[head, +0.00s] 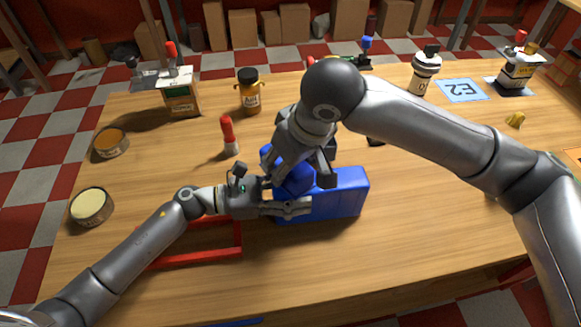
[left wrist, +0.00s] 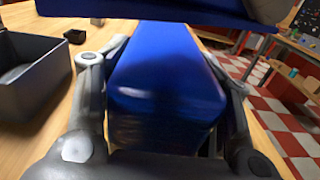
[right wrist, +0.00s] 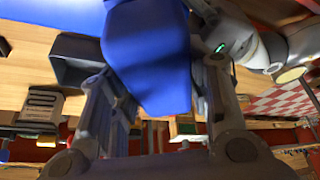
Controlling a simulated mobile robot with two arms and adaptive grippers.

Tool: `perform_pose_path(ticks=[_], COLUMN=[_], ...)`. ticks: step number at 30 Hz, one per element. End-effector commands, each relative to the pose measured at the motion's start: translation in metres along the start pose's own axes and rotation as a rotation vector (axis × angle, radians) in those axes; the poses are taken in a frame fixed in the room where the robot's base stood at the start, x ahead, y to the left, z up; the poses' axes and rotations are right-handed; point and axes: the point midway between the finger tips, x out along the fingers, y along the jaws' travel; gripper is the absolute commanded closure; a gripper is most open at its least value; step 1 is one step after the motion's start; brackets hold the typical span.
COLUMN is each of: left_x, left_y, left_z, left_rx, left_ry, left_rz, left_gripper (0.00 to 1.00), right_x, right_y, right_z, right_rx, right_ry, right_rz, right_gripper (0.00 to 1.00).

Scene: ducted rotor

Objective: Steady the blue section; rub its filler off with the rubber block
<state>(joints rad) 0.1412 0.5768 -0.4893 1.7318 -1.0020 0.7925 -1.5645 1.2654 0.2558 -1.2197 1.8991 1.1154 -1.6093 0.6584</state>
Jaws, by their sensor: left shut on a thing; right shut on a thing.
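The blue section (head: 345,192) lies on the wooden table, near the middle of the head view. My left gripper (head: 300,207) is shut on its near left end; in the left wrist view the blue section (left wrist: 165,75) lies between the fingers. My right gripper (head: 297,172) is just above and behind, shut on a blue faceted block (head: 296,184), the rubber block as far as I can tell. It also fills the fingers in the right wrist view (right wrist: 150,60). The arms partly hide both pieces. I cannot make out filler, or whether the block touches the section.
A red frame (head: 200,258) lies under my left forearm. A red-topped bottle (head: 229,137), an amber jar (head: 250,92) and two round tins (head: 91,206) (head: 110,143) stand at left and behind. A grey open box (left wrist: 30,85) stands close by. The front right table is clear.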

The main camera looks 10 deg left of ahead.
Motion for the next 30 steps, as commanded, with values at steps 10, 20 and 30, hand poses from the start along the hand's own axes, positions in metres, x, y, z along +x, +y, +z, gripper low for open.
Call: perform_pose_path(ticks=[10, 20, 30], left_x=[0.0, 0.0, 0.0], left_y=[0.0, 0.0, 0.0], left_z=[0.0, 0.0, 0.0], left_rx=[-0.001, -0.001, -0.001], left_ry=[0.0, 0.0, 0.0], left_rz=[0.0, 0.0, 0.0], left_gripper=[0.72, 0.72, 0.72], right_x=[-0.03, -0.049, -0.049], right_y=[0.0, 0.001, 0.001], right_z=[-0.013, -0.021, -0.021], right_rx=[0.0, 0.001, 0.001], right_ry=[0.005, 0.003, 0.003], right_rz=[0.001, 0.001, 0.001], right_gripper=[0.78, 0.78, 0.78])
